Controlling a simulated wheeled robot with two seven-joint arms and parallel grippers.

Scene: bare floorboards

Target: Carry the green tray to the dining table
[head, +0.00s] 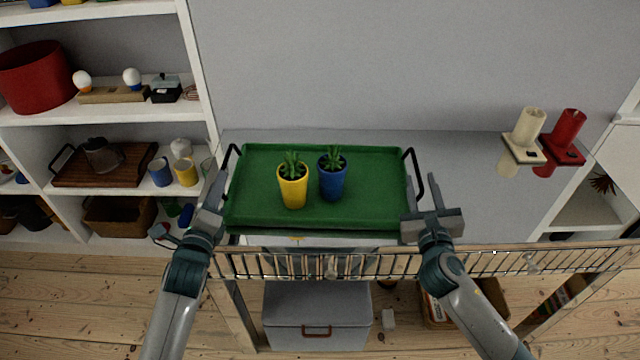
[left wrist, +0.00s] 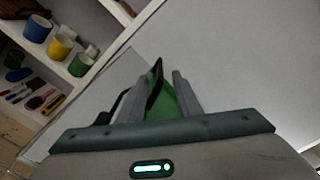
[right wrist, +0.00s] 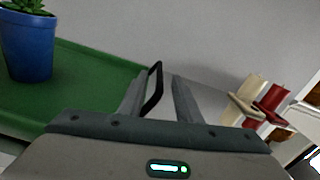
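The green tray (head: 375,215) lies level on a grey-topped surface in the head view. It carries a yellow pot with a plant (head: 293,190) and a blue pot with a plant (head: 332,181). The tray has a black handle at each end. My left gripper (head: 217,190) is open at the left handle (left wrist: 156,85), which shows between its fingers in the left wrist view. My right gripper (head: 436,194) is open at the right handle (right wrist: 154,88), which shows between its fingers in the right wrist view. I cannot identify a dining table.
A wire rail (head: 400,266) runs along the surface's front edge, with a grey box (head: 318,315) below. White shelves (head: 105,110) with mugs and a red pot stand at left. Cream (head: 528,135) and red (head: 567,136) holders stand at right. The surface between tray and holders is clear.

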